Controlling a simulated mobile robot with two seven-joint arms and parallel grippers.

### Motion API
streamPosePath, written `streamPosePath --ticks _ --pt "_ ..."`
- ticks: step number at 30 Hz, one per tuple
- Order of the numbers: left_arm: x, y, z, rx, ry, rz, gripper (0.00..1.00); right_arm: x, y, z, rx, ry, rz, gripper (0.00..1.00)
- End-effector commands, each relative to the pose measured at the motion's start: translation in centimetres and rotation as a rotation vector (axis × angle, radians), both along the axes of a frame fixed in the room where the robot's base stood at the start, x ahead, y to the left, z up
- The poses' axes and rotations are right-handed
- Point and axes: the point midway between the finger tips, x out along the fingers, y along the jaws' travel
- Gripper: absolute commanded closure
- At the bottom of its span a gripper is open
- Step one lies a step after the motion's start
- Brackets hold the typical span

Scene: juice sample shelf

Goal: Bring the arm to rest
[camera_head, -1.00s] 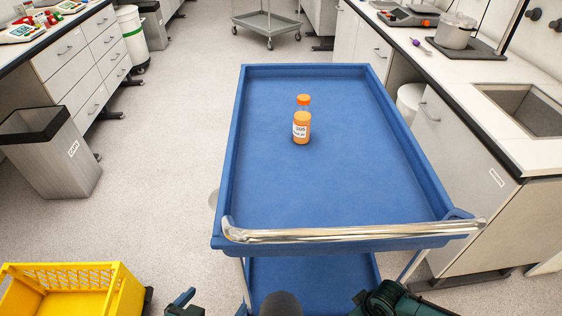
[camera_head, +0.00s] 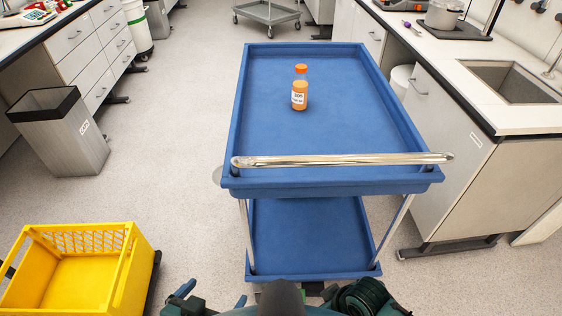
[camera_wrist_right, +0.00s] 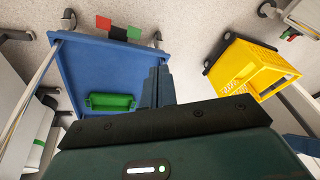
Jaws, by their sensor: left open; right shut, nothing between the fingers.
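My left gripper (camera_head: 212,299) is at the bottom edge of the head view, its fingers apart with nothing between them. It is in front of the blue cart (camera_head: 335,184). My right arm shows at the bottom, right of centre, in the head view; its fingers are hidden there. In the right wrist view my right gripper (camera_wrist_right: 157,88) is shut and empty, with its fingers together. Two bottles stand upright on the cart's top: a front bottle (camera_head: 299,98) with a white label, and a rear bottle (camera_head: 301,69) with an orange cap, partly hidden. Both grippers are apart from them.
The cart's chrome handle (camera_head: 345,160) and lower shelf (camera_head: 310,235) are close ahead. A yellow crate (camera_head: 125,272) is at the lower left, a grey bin (camera_head: 75,145) behind it. A counter with a sink (camera_head: 510,82) is on the right. Floor between crate and cart is clear.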

Motion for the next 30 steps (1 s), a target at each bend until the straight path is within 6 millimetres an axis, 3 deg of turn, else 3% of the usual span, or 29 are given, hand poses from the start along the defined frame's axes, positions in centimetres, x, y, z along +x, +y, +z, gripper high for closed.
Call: streamPosePath --ticks 2,6,20,30 --pt "0.0 0.0 0.0 0.0 0.001 0.0 0.0 -0.8 0.6 3.1 0.03 -0.021 -0.047 1.0" --pt "0.0 0.0 0.0 0.0 0.001 0.0 0.0 -1.5 -1.2 7.3 0.021 -0.052 -0.146 1.0" --pt "0.0 0.0 0.0 0.0 0.001 0.0 0.0 -6.3 -10.8 15.2 -0.128 -0.065 -0.451 1.0" --pt "-0.1 0.1 0.0 0.001 0.004 0.002 0.0 -3.0 -8.7 12.4 -0.03 -0.24 -0.413 1.0"
